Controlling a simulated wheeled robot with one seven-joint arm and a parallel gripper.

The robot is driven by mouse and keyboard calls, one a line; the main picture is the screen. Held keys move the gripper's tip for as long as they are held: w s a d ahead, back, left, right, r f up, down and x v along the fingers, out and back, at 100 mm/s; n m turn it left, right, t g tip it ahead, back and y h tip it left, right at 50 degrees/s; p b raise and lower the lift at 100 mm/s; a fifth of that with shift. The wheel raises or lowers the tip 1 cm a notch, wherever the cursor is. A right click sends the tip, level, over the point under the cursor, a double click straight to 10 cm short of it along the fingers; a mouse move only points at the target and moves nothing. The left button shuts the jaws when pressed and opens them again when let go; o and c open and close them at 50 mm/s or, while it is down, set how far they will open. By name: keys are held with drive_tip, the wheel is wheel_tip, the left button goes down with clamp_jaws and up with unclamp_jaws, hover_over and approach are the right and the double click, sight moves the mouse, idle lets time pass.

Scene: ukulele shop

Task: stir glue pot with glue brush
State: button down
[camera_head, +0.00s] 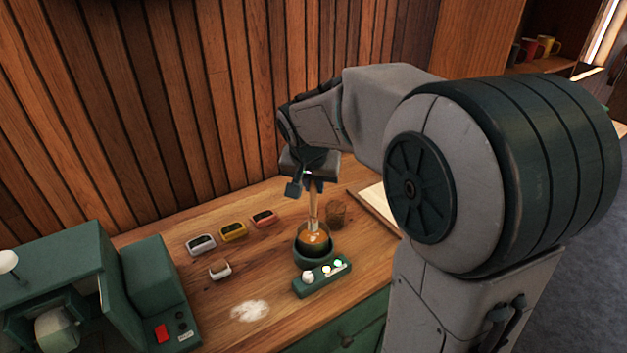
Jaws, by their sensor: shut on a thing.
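The glue pot (313,254) is a dark green round pot with amber glue inside, standing on the wooden worktop. My gripper (313,186) is above it, pointing down, and shut on the glue brush (314,206). The brush has a pale wooden handle and stands nearly upright. Its lower end reaches into the pot's mouth, at or in the glue. I cannot tell how deep its tip is. My gripper's fingers hide the top of the handle.
A brown cup (336,214) stands close behind right. A green machine (105,282) fills the left corner. White powder (250,310) lies in front.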

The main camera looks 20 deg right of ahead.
sight(314, 205)
drive_tip(key=shift+f+b, duration=2.75)
drive_tip(key=shift+f, duration=0.4)
